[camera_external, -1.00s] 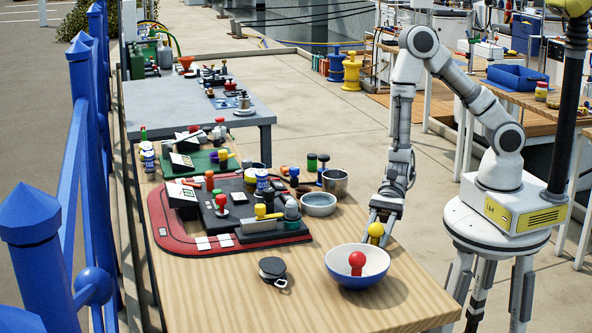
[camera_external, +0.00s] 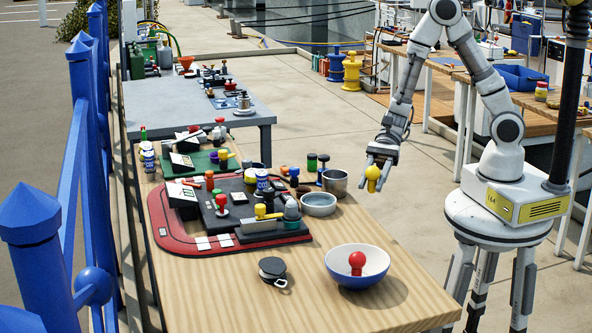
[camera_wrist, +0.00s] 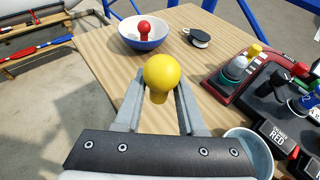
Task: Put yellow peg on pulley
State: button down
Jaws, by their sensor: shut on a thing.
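My gripper (camera_external: 376,168) is shut on the yellow peg (camera_external: 373,174) and holds it up in the air, above the bowl's height and clear of it. In the wrist view the round yellow head of the peg (camera_wrist: 162,73) sits between the two grey fingers (camera_wrist: 160,98); its lower part is mostly hidden. The pulley (camera_external: 272,268) is a small black and pale disc with a metal eye, lying on the wooden table left of the bowl. It also shows in the wrist view (camera_wrist: 197,37), at the top right of the peg.
A white and blue bowl (camera_external: 345,277) holding a red peg (camera_external: 357,261) stands right of the pulley. A red and black board (camera_external: 190,246) with several pegs lies to the left. A grey bowl (camera_external: 319,210) and a metal cup (camera_external: 335,183) stand behind. Bare wood surrounds the pulley.

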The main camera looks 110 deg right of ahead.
jog(key=shift+s+d+r, duration=0.1)
jog(key=shift+d+r, duration=0.2)
jog(key=shift+d, duration=0.15)
jog(key=shift+w+d, duration=0.25)
jog(key=w+a+r+b, duration=0.2)
jog(key=w+b, duration=0.3)
jog(key=w, duration=0.7)
jog(key=w+a+r+b, duration=0.15)
jog(key=w+b, duration=0.35)
jog(key=w, duration=0.8)
jog(key=b, duration=0.3)
send_over(273, 266)
jog(key=shift+m+h, duration=0.3)
notch_tip(273, 266, down, 7)
jog(key=shift+f, duration=0.1)
jog(key=shift+f+t+b, duration=0.3)
jog(key=shift+f+b, duration=0.5)
jog(key=shift+f, duration=1.05)
jog(key=shift+f, duration=0.2)
jog(key=c, duration=0.5)
grip_release()
